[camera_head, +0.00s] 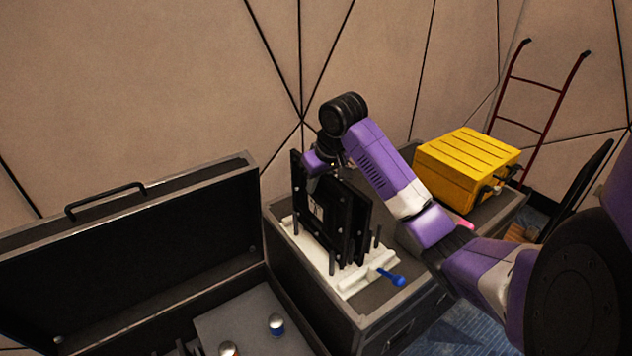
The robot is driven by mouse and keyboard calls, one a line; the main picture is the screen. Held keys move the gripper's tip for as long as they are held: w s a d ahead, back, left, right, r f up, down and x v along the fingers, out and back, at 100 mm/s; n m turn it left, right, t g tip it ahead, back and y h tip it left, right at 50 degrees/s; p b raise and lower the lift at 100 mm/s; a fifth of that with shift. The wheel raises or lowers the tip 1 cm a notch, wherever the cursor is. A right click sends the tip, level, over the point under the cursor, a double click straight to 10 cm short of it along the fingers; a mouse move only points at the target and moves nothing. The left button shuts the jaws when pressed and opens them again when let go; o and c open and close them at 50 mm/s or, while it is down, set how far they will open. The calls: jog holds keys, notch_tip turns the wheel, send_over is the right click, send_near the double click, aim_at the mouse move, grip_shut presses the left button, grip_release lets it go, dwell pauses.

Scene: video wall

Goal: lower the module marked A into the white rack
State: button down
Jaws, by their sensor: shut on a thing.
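The black upright module (335,212) has a white label with a dark mark too small to read. It stands between thin dark posts over the white rack (352,284). My gripper (316,180) is at the module's top edge and shut on it, partly hidden behind my own wrist. The module looks close to upright. I cannot tell how deep its lower edge is in the rack or whether it touches the base. A blue-handled part (391,277) lies at the rack's front right end.
The rack stands on a dark case (375,310). A yellow box (467,163) is behind on the right, with a red hand truck (545,110) beyond. An open black case (130,260) with its raised lid is at left. Knobs (276,324) show in it.

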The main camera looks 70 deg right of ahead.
jog(key=shift+f+b, duration=0.9)
jog(key=shift+f, duration=1.6)
jog(key=c, duration=0.8)
grip_release()
jog(key=shift+c, duration=0.2)
notch_tip(320, 180, up, 8)
jog(key=p, duration=0.7)
send_over(316, 197)
jog(key=d, duration=0.1)
jog(key=shift+w+d, duration=0.1)
jog(key=shift+w, duration=0.15)
